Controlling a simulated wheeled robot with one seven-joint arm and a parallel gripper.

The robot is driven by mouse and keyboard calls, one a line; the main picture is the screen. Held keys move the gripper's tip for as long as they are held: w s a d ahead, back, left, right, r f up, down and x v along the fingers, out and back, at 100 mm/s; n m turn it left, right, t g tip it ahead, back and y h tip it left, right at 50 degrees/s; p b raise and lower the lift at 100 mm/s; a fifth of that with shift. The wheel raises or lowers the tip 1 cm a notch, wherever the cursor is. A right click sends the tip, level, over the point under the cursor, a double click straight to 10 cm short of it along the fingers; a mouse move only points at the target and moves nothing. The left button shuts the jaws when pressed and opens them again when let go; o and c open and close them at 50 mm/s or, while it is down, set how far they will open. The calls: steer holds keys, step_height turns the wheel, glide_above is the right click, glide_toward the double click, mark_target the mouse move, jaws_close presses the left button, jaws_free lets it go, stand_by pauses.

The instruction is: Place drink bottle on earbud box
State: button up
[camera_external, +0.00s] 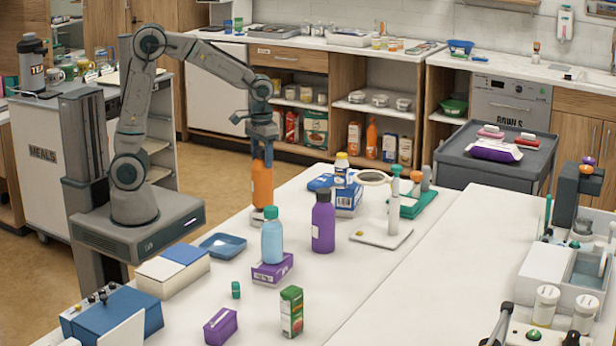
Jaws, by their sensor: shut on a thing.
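My gripper (262,150) is shut on the upper end of an orange bottle (262,188), which I take as the drink bottle. It is upright above the left edge of the white table. A small pale and reddish item (257,218) shows right under it; I cannot tell whether they touch. No box is readable as the earbud box. A purple box (272,274) lies flat with a light blue, green-capped bottle (272,243) standing on it. Another purple box (220,327) is nearer the front. A blue and white box (346,202) has a small yellow-capped bottle (341,168) on it.
A purple bottle (323,226) stands right of the light blue one. A blue tray (222,246), a juice carton (291,312), a small green-capped jar (236,290) and a magnifier stand (385,238) are around. The table's right middle (400,300) is clear.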

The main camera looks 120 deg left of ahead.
steer(key=shift+f, duration=0.7)
steer(key=o, duration=1.5)
step_height(320, 180, up, 12)
steer(key=shift+r, duration=0.1)
